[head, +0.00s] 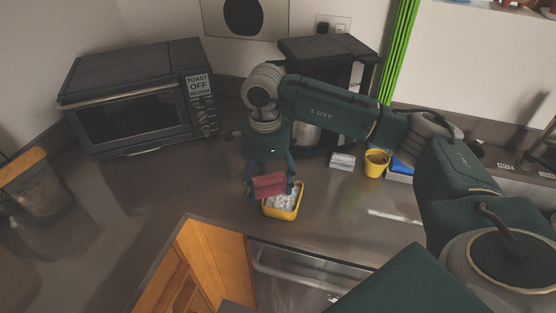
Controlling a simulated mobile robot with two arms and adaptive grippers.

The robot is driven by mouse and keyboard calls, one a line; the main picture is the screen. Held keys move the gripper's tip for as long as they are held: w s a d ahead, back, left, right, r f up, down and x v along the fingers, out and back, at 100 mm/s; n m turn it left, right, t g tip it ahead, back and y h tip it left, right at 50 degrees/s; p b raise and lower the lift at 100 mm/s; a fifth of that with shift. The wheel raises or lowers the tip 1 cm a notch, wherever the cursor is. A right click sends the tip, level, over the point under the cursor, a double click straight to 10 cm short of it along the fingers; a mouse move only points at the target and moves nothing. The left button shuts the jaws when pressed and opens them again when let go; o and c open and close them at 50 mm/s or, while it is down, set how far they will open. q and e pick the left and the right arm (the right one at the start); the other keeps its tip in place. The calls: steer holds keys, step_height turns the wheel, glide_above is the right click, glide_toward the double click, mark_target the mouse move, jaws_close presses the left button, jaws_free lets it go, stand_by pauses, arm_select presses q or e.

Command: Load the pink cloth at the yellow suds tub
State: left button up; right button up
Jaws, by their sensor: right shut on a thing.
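The pink cloth (269,184) is a small dark-pink folded piece held between the fingers of my right gripper (270,183). The gripper points down and is shut on it. The yellow suds tub (281,215) stands on the counter, right under and slightly right of the cloth, with white suds (283,201) in it. The cloth overlaps the tub's back left rim in the head view; I cannot tell whether it touches the suds. My left gripper is not in view.
A toaster oven (137,98) stands at the back left, a dark coffee machine (335,75) behind my right arm. Right of the tub are a small white-grey block (342,161), a yellow cup (376,163) and a blue item (401,168). The counter left of the tub is clear.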

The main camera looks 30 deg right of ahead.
mark_target(280, 173)
steer(key=d+m, duration=0.1)
steer(key=m, duration=0.1)
steer(key=d+m+p, duration=0.1)
steer(key=d+m, duration=0.2)
steer(key=m, duration=0.1)
steer(key=shift+w+d+f+p, duration=0.1)
steer(key=shift+w+d+p, duration=0.05)
steer(key=shift+w+p, duration=0.25)
steer(key=shift+d+f+m, duration=0.25)
steer(key=shift+m, duration=0.25)
steer(key=shift+w+f+b, duration=0.1)
steer(key=shift+f+b, duration=0.5)
steer(key=shift+f, duration=0.25)
arm_select(q)
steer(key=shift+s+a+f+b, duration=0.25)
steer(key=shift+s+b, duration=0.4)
steer(key=shift+b, duration=0.4)
arm_select(e)
steer(key=shift+f, duration=2.1)
arm_select(q)
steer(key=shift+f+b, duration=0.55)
steer(key=shift+b, duration=0.05)
arm_select(e)
steer(key=shift+f, duration=0.55)
steer(key=shift+r, duration=0.1)
